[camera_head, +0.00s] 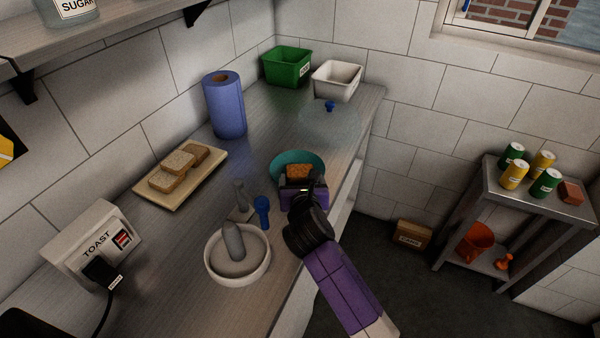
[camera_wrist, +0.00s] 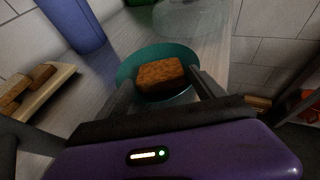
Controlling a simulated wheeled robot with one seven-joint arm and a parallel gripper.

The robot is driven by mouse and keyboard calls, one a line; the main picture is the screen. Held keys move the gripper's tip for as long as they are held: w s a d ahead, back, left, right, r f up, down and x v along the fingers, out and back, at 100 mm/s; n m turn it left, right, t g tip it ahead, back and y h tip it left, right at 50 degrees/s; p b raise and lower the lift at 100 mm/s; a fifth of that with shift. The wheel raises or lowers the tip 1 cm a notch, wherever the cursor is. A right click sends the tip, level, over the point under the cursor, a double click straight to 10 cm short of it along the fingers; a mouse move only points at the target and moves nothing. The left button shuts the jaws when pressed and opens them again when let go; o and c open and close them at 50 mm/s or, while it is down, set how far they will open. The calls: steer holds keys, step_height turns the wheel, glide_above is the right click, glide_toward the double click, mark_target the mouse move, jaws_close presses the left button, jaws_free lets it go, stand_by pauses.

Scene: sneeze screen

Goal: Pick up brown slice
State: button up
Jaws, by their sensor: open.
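A brown slice (camera_head: 299,171) lies in a teal bowl or plate (camera_head: 281,161) on the counter. In the wrist view the brown slice (camera_wrist: 162,76) sits in the teal dish (camera_wrist: 127,72), between and just beyond my fingers. My gripper (camera_wrist: 160,92) is open, with one finger on each side of the slice's near edge. In the head view my gripper (camera_head: 303,188) is at the near side of the dish. I cannot tell whether the fingers touch the slice. Several more slices (camera_head: 176,167) lie on a wooden board (camera_head: 150,193) to the left; their browns vary.
A blue paper roll (camera_head: 225,106) stands behind the board. A clear dome with a blue knob (camera_head: 330,106) is behind the dish. A white mortar (camera_head: 262,275) and a blue-handled tool (camera_head: 262,210) are near my arm.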

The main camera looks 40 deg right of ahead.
mark_target(301, 178)
steer(key=x, duration=0.3)
steer(key=shift+w+d+f, duration=0.1)
steer(key=shift+w+f, duration=0.05)
steer(key=shift+w, duration=0.05)
steer(key=shift+w+d+f, duration=0.1)
steer(key=shift+d+f, duration=0.1)
steer(key=shift+f, duration=0.15)
steer(key=shift+c, duration=0.2)
steer(key=shift+f, duration=0.15)
steer(key=c, duration=1.5)
step_height(301, 178, up, 21)
steer(key=shift+w+f, duration=0.1)
